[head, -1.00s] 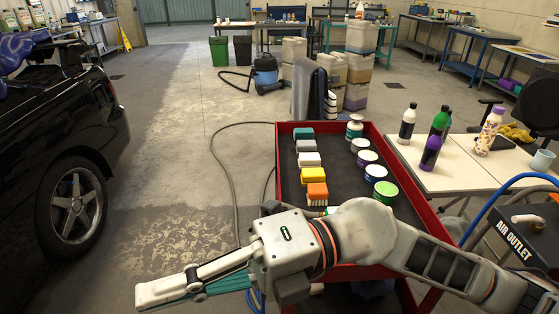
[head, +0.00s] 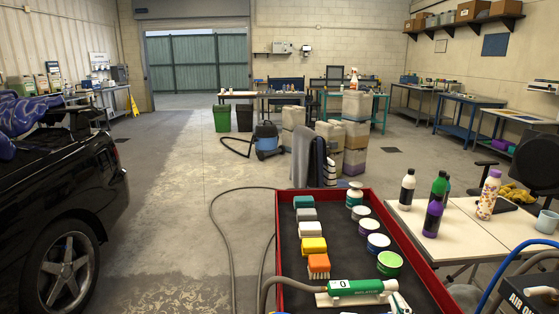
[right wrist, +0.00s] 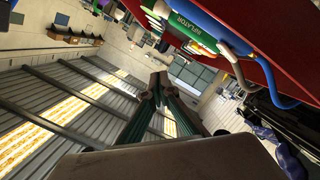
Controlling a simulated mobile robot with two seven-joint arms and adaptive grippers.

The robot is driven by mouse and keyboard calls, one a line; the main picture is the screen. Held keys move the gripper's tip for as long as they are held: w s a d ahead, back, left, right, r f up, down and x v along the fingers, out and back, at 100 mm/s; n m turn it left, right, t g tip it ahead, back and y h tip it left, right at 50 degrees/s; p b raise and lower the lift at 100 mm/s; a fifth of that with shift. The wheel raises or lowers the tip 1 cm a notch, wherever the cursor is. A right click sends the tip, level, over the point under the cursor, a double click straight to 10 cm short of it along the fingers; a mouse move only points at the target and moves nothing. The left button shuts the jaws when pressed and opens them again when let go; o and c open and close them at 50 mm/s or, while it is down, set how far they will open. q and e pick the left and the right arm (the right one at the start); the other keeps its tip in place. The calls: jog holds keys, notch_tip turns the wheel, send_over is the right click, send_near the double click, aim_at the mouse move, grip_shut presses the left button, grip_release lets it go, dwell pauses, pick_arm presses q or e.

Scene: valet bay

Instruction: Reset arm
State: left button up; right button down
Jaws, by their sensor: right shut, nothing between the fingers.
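My right gripper shows in the right wrist view (right wrist: 160,82), its two green-padded fingers together with nothing between them. It points into free air, with the ceiling behind it in that tilted view. In the head view the right arm no longer crosses the cart, and I cannot make out its fingers there. My left gripper is in neither view. A green inflator (head: 356,287) with a hose lies at the near end of the red cart (head: 279,215); it also shows above my gripper in the wrist view (right wrist: 185,28), apart from the fingers.
The cart carries several brushes and blocks (head: 312,245) and several round tubs (head: 378,242). A black car (head: 75,190) stands at left. A table (head: 460,238) with bottles and a mug (head: 547,221) is at right. A hose (head: 215,225) lies on the floor between car and cart.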

jog(key=s+d+f+g+h, duration=0.2)
jog(key=s+d+f+g, duration=0.35)
jog(key=s+f, duration=0.35)
jog(key=s+d+f+g+h, duration=0.1)
jog(key=s+d+f+g, duration=0.3)
jog(key=s+d+f, duration=0.45)
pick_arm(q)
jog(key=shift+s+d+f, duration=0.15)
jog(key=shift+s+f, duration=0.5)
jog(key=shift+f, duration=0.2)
pick_arm(e)
jog(key=w+a+f+m+t+y, duration=0.1)
jog(key=a+f+m+t+y, duration=0.2)
jog(key=a+f+y, duration=0.4)
jog(key=a+f+t, duration=0.1)
jog(key=a+f, duration=0.6)
jog(key=a, duration=0.4)
jog(key=shift+w+a+f, duration=0.15)
jog(key=shift+f, duration=0.25)
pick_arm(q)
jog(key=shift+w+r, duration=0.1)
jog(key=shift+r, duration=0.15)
